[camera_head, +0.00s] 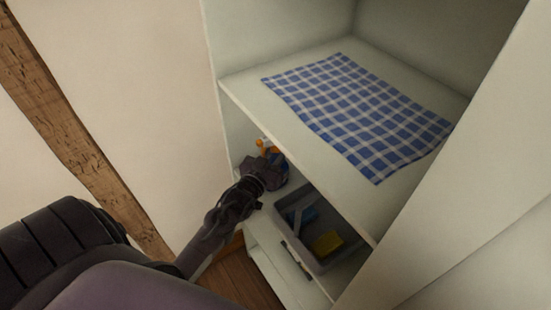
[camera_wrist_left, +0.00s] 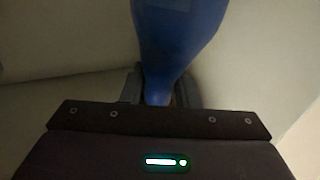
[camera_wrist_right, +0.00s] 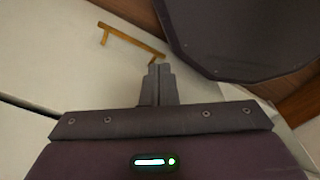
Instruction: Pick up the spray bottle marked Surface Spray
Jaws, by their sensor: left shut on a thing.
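A blue bottle with an orange spray head (camera_head: 265,146) stands on the lower shelf of the white cabinet, at its left side. Its blue body (camera_wrist_left: 176,35) fills the top middle of the left wrist view. No label text is readable. My left gripper (camera_head: 270,170) reaches into the shelf and is shut on the bottle, with one finger on each side of it in the left wrist view. The gripper hides much of the bottle in the head view. My right gripper (camera_wrist_right: 156,72) is shut and empty, away from the shelf.
A grey bin (camera_head: 325,266) with a yellow sponge-like item (camera_head: 326,243) and a blue item (camera_head: 303,218) sits right of the bottle. A shelf with a blue checked cloth (camera_head: 362,115) lies above. The cabinet's side wall is close on the left.

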